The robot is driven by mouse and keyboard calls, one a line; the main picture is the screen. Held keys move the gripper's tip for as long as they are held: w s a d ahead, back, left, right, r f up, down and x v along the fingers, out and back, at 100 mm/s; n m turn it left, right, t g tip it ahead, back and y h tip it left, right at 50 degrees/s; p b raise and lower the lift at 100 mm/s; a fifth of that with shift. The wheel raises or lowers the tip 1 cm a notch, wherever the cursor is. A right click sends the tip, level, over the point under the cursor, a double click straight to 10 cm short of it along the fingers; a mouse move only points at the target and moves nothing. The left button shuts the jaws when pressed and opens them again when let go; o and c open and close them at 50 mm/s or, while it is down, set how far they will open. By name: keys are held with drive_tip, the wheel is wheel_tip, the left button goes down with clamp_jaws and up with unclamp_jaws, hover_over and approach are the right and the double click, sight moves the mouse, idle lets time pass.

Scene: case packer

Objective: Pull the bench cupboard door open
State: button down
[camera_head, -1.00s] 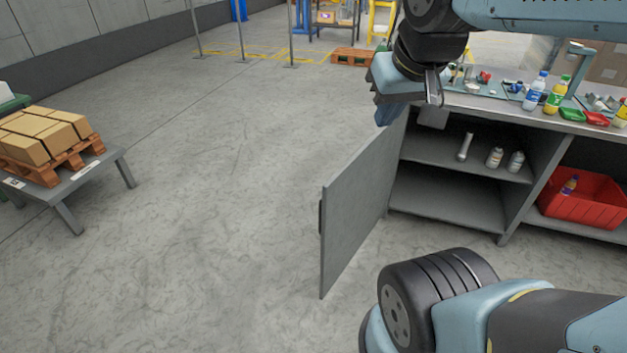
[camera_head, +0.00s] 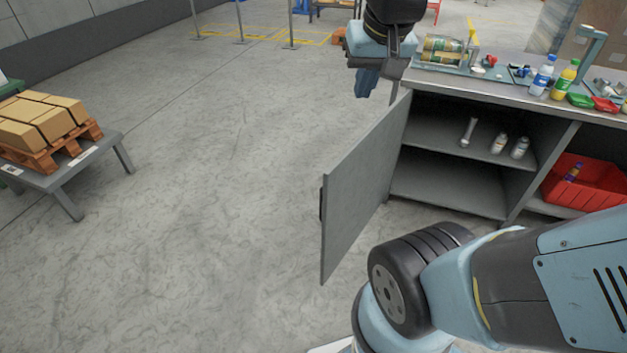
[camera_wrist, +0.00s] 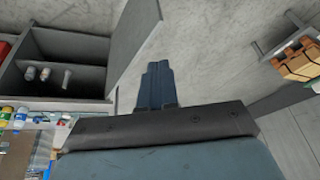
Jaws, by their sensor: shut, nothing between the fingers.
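The grey cupboard door (camera_head: 362,190) stands wide open, swung out from the left side of the bench cupboard (camera_head: 455,185). Its dark handle (camera_head: 321,204) is on the outer face near the free edge. My gripper (camera_head: 366,88) is above the hinge side of the door, apart from the handle, with nothing held. In the wrist view, the blue fingers of my gripper (camera_wrist: 157,68) are together, and the door (camera_wrist: 138,45) shows just beyond them to the left. The open cupboard (camera_wrist: 65,45) shows at upper left there.
The cupboard shelf holds a grey cylinder (camera_head: 468,132) and two small bottles (camera_head: 498,144). A red bin (camera_head: 583,190) sits in the right bay. The bench top (camera_head: 480,84) carries bottles and trays. A pallet table (camera_head: 60,181) stands at left. The floor between is clear.

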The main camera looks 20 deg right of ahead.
drive_tip(key=w+a+f+m+g+h, duration=0.2)
drive_tip(key=w+a+f+m+g, duration=0.15)
drive_tip(key=w+f, duration=0.8)
drive_tip(key=w+a+f+m+g+h, duration=0.2)
drive_tip(key=w+a+f+m, duration=0.25)
drive_tip(key=w+f, duration=0.7)
wheel_tip(320, 180, down, 13)
drive_tip(key=w+a+m+h, duration=0.2)
drive_tip(key=h, duration=0.1)
drive_tip(key=s+d+f, duration=0.4)
drive_tip(key=d+f, duration=0.4)
drive_tip(key=shift+d+f, duration=0.15)
drive_tip(key=shift+d, duration=0.25)
drive_tip(key=shift+g, duration=0.25)
